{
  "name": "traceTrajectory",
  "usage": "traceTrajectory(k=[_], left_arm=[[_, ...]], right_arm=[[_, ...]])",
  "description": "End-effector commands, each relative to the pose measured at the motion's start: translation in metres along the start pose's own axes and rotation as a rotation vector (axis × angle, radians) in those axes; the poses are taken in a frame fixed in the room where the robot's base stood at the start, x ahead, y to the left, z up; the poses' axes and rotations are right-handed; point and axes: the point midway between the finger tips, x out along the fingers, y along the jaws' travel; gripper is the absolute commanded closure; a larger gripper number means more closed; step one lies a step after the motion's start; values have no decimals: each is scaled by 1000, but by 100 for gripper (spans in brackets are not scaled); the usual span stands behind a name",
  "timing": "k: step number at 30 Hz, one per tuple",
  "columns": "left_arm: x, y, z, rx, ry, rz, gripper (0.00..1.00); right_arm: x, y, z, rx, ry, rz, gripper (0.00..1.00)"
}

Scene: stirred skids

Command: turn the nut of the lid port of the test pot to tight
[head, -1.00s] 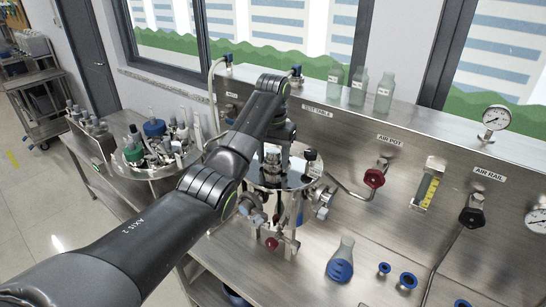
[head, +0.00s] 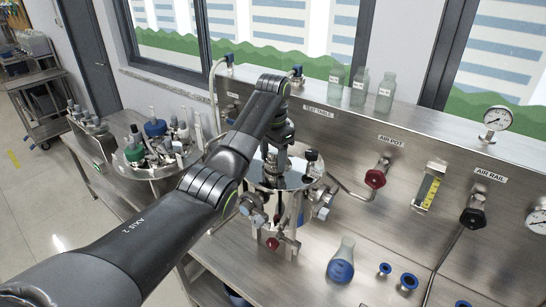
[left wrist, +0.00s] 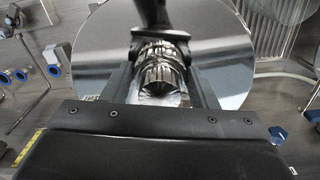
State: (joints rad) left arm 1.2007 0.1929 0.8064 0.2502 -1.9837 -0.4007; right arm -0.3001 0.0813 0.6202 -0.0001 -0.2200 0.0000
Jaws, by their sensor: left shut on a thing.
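The test pot (head: 257,183) stands on the steel bench, with a shiny round lid that also shows in the left wrist view (left wrist: 95,50). My left gripper (head: 275,167) is over the lid, pointing down. In the left wrist view its two fingers (left wrist: 160,88) are shut on the ribbed metal nut (left wrist: 158,72) of the lid port, one finger on each side. A dark part rises above the nut there. My arm hides part of the lid in the head view, and the nut's tightness cannot be read. My right gripper is not in view.
A red-handled valve (head: 375,178), a flowmeter (head: 431,187) and a black-handled valve (head: 473,216) line the back panel.

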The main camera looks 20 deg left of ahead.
Motion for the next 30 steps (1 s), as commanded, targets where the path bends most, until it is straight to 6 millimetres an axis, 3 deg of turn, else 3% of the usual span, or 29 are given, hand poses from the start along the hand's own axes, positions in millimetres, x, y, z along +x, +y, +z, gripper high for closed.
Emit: traceTrajectory(k=[24,25,30], left_arm=[[-4,-1,-2,68,9,-6,69],[-4,-1,-2,68,9,-6,45],[-3,-1,-1,67,6,-4,25]], right_arm=[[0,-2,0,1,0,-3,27],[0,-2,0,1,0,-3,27],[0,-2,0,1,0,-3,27]])
